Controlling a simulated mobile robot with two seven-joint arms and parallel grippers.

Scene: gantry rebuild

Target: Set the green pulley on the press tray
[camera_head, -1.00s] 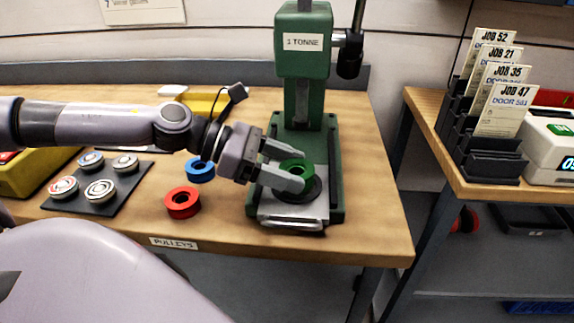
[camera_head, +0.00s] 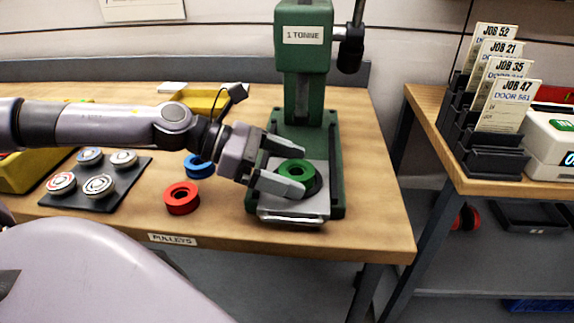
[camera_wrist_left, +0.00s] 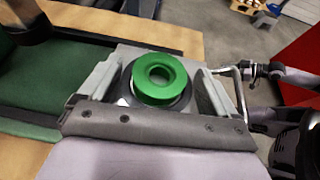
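The green pulley (camera_head: 296,163) lies flat over a dark round seat (camera_head: 314,186) on the pale metal press tray (camera_head: 282,206), at the foot of the green press. It also shows in the left wrist view (camera_wrist_left: 160,97), with a dark round rim around its lower part. My left gripper (camera_head: 297,172) is open, with one finger on each side of the pulley. In the left wrist view gaps show between the pulley and both fingers. Whether the pulley sits fully flush on the seat is hard to tell.
The green press (camera_head: 303,60) rises right behind the tray. A red pulley (camera_head: 182,208) and a blue pulley (camera_head: 199,174) lie left on the bench. A dark mat (camera_head: 127,180) holds several round parts. A rack of job cards (camera_head: 490,130) stands on the right bench.

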